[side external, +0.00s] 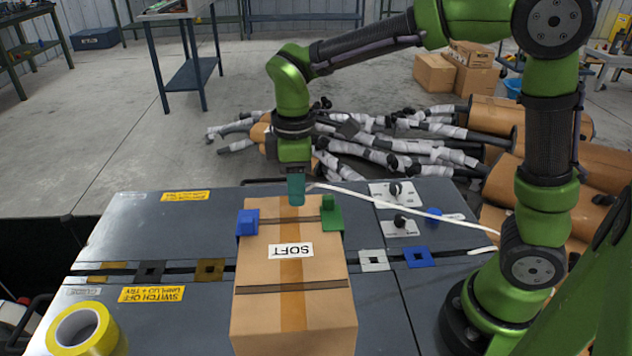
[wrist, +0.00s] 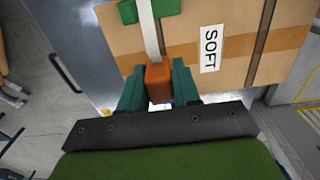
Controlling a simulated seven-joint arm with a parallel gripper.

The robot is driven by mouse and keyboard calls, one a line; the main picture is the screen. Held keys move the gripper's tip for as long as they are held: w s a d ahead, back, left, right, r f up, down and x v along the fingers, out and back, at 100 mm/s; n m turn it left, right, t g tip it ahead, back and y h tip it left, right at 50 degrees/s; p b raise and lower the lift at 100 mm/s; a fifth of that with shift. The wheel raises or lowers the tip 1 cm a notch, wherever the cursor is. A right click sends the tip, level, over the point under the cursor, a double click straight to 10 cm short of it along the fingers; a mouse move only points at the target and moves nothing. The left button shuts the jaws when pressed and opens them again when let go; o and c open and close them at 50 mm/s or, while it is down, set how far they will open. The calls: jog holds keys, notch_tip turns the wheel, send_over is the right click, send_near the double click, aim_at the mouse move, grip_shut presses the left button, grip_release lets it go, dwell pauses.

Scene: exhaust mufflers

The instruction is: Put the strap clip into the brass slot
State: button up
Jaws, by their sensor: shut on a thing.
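My gripper (side external: 296,190) points down just behind the far edge of the cardboard box. In the wrist view, its teal fingers (wrist: 157,80) are shut on an orange-brown strap clip (wrist: 158,84). A white strap (wrist: 149,32) runs from the clip; in the side view the strap (side external: 420,216) trails right across the table. In the side view the fingers hide the clip. The brass slot (side external: 210,270) looks like the brownish-gold square plate with a dark opening, on the dark strip left of the box. My gripper is above and to the right of it.
The cardboard box (side external: 262,262) labelled SOFT stands mid-table, with a blue clip (side external: 247,222) and a green clip (side external: 331,214) on its top. Silver (side external: 373,260) and blue (side external: 418,257) slot plates lie right of it. A yellow tape roll (side external: 66,326) sits front left.

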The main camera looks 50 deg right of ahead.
jog(key=w+a, duration=1)
jog(key=w+a+f, duration=0.1)
jog(key=f, duration=0.5)
jog(key=w+a+f, duration=0.2)
jog(key=f, duration=0.4)
jog(key=shift+w+a, duration=0.25)
jog(key=shift+r, duration=0.1)
jog(key=n, duration=1.8)
jog(key=shift+r, duration=0.4)
jog(key=shift+f, duration=0.1)
jog(key=shift+f, duration=2.75)
jog(key=shift+f, duration=0.5)
